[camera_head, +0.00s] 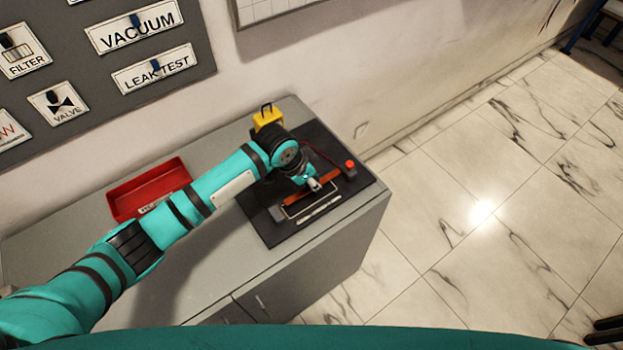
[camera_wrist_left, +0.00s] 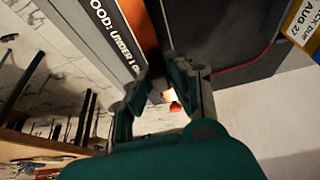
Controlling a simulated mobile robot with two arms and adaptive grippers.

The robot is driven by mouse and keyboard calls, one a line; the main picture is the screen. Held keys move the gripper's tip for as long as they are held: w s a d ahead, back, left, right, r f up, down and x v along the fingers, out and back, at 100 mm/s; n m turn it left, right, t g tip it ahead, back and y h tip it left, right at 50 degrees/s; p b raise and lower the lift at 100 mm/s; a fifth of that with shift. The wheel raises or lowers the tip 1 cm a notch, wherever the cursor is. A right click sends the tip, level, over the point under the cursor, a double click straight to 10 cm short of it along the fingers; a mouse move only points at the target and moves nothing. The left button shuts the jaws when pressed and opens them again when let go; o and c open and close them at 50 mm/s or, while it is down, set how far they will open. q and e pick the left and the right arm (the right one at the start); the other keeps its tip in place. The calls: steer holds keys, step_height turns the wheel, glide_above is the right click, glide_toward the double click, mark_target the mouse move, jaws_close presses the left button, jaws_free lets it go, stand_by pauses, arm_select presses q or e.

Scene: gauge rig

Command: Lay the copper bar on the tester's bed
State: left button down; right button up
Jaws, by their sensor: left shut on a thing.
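The tester (camera_head: 262,222) is a dark flat plate on the grey cabinet top, with a yellow meter (camera_head: 267,116) at its back and a red button (camera_head: 350,166) at its right. The copper bar (camera_head: 325,177) is orange-brown and lies lengthwise along the tester's bed, low over it or on it; contact is not clear. My left gripper (camera_head: 311,184) is above the bed and shut on the bar. In the left wrist view the bar (camera_wrist_left: 138,22) runs between the fingertips, beside a printed label strip (camera_wrist_left: 115,35). The gripper hides part of the bar.
A red open tray (camera_head: 118,203) stands on the cabinet left of the tester, behind my left forearm. A wall board with labels (camera_head: 110,60) is behind. The cabinet top (camera_head: 190,275) in front is clear. My right gripper is out of view.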

arm_select(q)
steer(key=shift+f, duration=0.15)
steer(key=shift+f+b, duration=0.3)
steer(key=shift+f, duration=0.2)
steer(key=shift+f+b, duration=0.65)
steer(key=shift+f, duration=0.75)
steer(key=c, duration=0.7)
jaws_free()
steer(key=shift+o, duration=0.2)
step_height(320, 180, up, 8)
steer(key=p, duration=0.8)
